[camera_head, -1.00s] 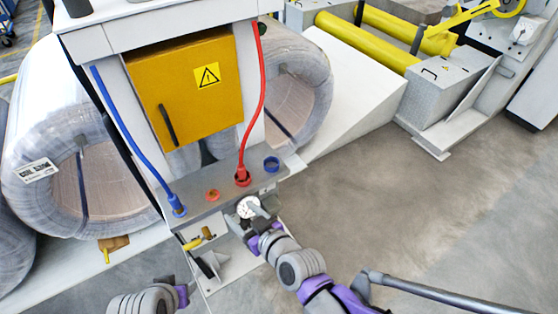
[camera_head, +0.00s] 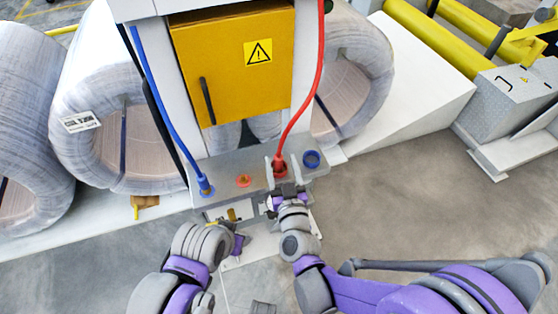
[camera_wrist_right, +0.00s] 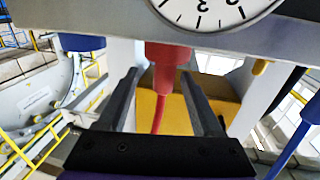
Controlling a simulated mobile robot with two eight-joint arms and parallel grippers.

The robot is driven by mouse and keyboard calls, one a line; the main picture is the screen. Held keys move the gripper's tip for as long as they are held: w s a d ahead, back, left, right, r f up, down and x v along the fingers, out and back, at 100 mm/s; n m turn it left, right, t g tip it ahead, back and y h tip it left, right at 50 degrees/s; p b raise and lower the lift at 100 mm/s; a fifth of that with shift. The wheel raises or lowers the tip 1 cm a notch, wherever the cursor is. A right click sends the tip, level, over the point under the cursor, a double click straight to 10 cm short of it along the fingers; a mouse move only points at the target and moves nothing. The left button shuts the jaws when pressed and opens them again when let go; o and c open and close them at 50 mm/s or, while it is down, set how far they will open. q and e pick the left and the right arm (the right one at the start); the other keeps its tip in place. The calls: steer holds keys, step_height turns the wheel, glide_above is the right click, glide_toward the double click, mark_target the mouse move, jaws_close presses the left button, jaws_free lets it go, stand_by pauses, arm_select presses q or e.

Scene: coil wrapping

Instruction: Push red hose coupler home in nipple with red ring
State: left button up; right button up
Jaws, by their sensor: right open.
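The red hose coupler (camera_head: 281,168) is on the grey panel below the yellow cabinet, its red hose rising above it. It stands at a red ring whose nipple it hides; I cannot tell how deep it sits. My right gripper (camera_head: 283,181) is just in front of it. In the right wrist view the open jaws (camera_wrist_right: 161,78) stand on either side of the hose, with the red coupler (camera_wrist_right: 169,58) between and just beyond their tips, and no clear contact. An orange-red ring (camera_head: 243,181) is left of it, uncovered. My left gripper (camera_head: 238,243) is lower left, its fingers unclear.
A blue coupler (camera_head: 205,187) with a blue hose is at the panel's left, and an empty blue ring (camera_head: 311,158) at its right. A pressure gauge (camera_wrist_right: 212,8) is close by in the wrist view.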

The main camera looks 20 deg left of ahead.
steer(key=x, duration=0.5)
steer(key=shift+s+a+f+p, duration=0.1)
steer(key=shift+s+a+p, duration=0.1)
steer(key=shift+p, duration=0.1)
jaws_close()
